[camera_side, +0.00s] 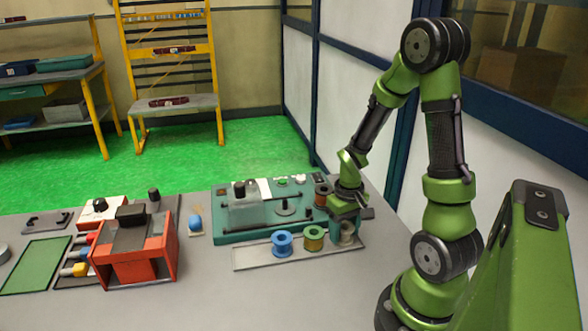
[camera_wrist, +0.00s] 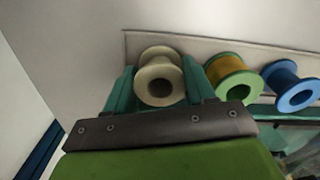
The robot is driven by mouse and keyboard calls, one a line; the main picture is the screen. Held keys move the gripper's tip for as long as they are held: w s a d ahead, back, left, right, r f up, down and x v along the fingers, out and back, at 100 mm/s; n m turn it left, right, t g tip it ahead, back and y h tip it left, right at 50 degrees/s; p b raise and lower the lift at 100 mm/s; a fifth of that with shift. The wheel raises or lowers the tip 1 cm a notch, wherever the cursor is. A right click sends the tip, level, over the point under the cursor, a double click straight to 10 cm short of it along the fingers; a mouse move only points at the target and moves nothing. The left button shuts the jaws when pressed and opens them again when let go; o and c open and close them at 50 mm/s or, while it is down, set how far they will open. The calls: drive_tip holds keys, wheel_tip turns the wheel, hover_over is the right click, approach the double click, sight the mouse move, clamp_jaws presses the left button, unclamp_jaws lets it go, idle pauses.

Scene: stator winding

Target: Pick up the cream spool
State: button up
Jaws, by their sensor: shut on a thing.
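The cream spool (camera_wrist: 159,80) sits between the two teal fingers of my gripper (camera_wrist: 160,90) in the wrist view, and the fingers are shut on it. In the side view the cream spool (camera_side: 346,232) is at the right end of the pale tray, partly covered by my gripper (camera_side: 345,217), which comes down from above. I cannot tell whether the spool is clear of the tray.
A green-flanged spool (camera_side: 313,238) and a blue spool (camera_side: 282,243) stand to the left on the same tray (camera_side: 250,259). A teal winding machine (camera_side: 232,221) is close behind. An orange-red machine (camera_side: 133,250) stands farther left. The table front is clear.

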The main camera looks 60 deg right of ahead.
drive_tip(key=shift+r, duration=0.1)
wheel_tip(320, 180, up, 8)
drive_tip(key=w+r, duration=0.1)
drive_tip(key=w, duration=0.5)
drive_tip(key=w+r, duration=0.1)
drive_tip(key=w, duration=0.4)
drive_tip(key=w+r, duration=0.1)
drive_tip(key=w, duration=0.5)
drive_tip(key=shift+w+r, duration=0.35)
drive_tip(key=shift+f, duration=1.85)
drive_tip(key=shift+f, duration=0.25)
drive_tip(key=shift+f, duration=0.75)
drive_tip(key=shift+f, duration=0.25)
